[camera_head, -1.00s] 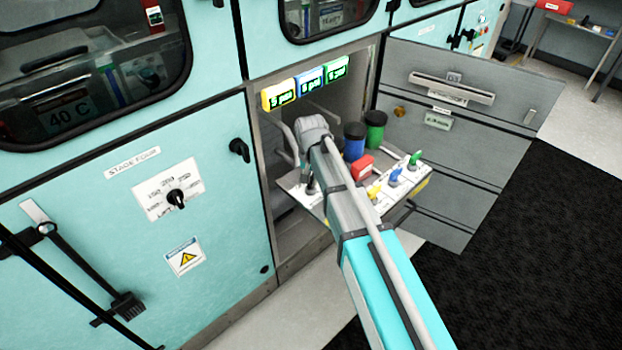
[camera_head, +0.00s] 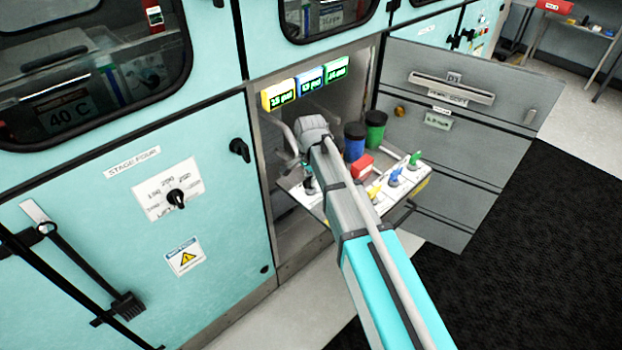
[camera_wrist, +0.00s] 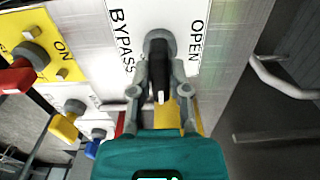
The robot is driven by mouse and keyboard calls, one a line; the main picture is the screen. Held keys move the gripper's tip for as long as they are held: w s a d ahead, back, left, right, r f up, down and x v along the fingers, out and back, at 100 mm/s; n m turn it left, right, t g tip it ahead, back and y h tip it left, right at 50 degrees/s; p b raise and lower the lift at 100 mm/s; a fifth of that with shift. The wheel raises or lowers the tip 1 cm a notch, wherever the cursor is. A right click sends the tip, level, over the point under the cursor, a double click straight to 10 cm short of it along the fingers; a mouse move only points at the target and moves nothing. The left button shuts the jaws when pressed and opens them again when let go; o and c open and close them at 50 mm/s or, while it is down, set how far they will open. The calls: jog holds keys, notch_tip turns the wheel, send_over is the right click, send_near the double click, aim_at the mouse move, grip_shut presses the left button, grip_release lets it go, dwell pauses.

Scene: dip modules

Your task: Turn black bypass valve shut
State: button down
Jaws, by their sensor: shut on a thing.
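The black bypass valve (camera_wrist: 158,56) is on a white panel marked BYPASS on its left and OPEN on its right in the wrist view. Its handle, with a pale line near the tip, points down the picture toward my gripper. My gripper (camera_wrist: 159,91) is shut on the handle, one finger on each side. In the head view my gripper (camera_head: 307,175) is at the left end of the pull-out valve panel (camera_head: 318,206), partly behind my own arm. The black valve is mostly covered there.
Yellow (camera_head: 374,192), blue (camera_head: 395,176) and green (camera_head: 415,159) valves stand to the right along the panel. A red block (camera_head: 363,166) and blue (camera_head: 354,143) and green (camera_head: 376,130) dark-lidded containers stand behind. An open grey door (camera_head: 455,140) stands at right.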

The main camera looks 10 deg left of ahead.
dwell(0.4)
jog(key=c, duration=0.6)
grip_release()
jog(key=shift+n, duration=0.3)
